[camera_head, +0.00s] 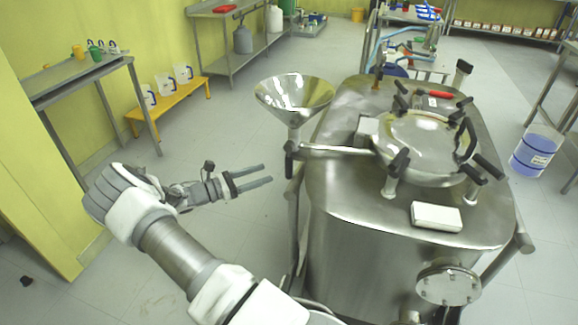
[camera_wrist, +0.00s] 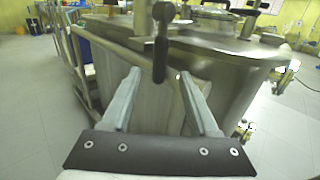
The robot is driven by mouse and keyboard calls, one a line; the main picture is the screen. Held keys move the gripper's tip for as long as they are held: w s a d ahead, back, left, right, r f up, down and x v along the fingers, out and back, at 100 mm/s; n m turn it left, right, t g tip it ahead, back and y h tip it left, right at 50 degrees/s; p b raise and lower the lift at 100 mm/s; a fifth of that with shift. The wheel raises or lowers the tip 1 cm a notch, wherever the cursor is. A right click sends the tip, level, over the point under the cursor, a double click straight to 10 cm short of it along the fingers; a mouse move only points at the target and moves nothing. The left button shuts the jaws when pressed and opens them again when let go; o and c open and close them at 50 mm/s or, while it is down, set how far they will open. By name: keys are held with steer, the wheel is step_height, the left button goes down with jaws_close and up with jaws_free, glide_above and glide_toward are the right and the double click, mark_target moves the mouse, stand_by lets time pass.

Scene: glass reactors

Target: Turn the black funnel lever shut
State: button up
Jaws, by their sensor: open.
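The black funnel lever (camera_head: 289,162) hangs below the steel funnel (camera_head: 294,92) at the left side of the reactor (camera_head: 350,240). In the wrist view the lever's lower end appears between the fingertips of my gripper (camera_wrist: 159,74). The fingers look apart from the lever, but the exact distance is hard to tell. The funnel bowl is out of the wrist view.
The reactor lid (camera_head: 425,145) carries several black clamp handles. A white box (camera_head: 436,217) lies on the reactor top. A yellow bench (camera_head: 172,103) with clear jugs and a steel table (camera_head: 75,78) stand at the left. The floor between them and the reactor is clear.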

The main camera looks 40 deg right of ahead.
mark_target(289, 165)
steer(key=x, duration=1)
steer(key=shift+f, duration=0.1)
steer(key=shift+c, duration=0.2)
jaws_close()
stand_by(0.9)
